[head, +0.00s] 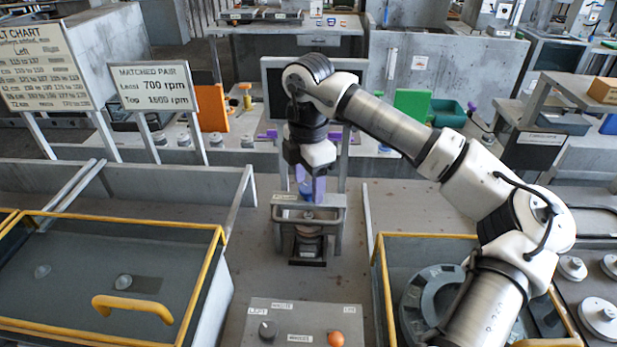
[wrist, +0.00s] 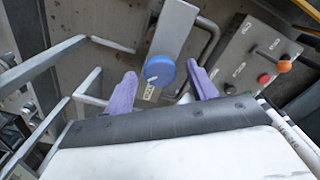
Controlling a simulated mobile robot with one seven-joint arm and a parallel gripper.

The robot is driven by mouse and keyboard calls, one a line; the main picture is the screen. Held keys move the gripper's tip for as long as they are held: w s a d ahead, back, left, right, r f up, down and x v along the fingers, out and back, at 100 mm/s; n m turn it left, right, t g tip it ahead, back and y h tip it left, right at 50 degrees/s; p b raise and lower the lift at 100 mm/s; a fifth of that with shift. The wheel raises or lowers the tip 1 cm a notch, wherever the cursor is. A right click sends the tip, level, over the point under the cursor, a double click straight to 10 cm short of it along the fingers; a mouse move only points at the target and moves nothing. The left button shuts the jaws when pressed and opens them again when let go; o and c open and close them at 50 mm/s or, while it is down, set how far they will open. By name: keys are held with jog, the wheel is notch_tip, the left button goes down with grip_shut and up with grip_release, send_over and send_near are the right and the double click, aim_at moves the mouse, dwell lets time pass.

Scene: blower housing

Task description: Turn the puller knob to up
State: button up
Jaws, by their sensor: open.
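A round blue knob (wrist: 160,70) with a small white pointer mark sits on the grey puller housing. A white label lies beside the knob, too small to read. My gripper (wrist: 162,90) is open, with one lavender finger on each side of the knob and a visible gap to both. In the head view my gripper (head: 311,187) points down above the puller (head: 308,220), and its fingers partly hide the blue knob (head: 306,190). I cannot tell how far the fingertips are above the knob's base.
A grey control box (head: 303,322) with a dark knob and an orange knob stands in front of the puller. A yellow-edged glass cover (head: 110,225) is at left, another (head: 425,236) at right. Sign boards (head: 153,87) stand at back left. Grey rails flank the puller.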

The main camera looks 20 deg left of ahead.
jog(key=c, duration=1)
jog(key=shift+f+n+b, duration=0.1)
jog(key=shift+n+b, duration=0.2)
jog(key=shift+b, duration=0.05)
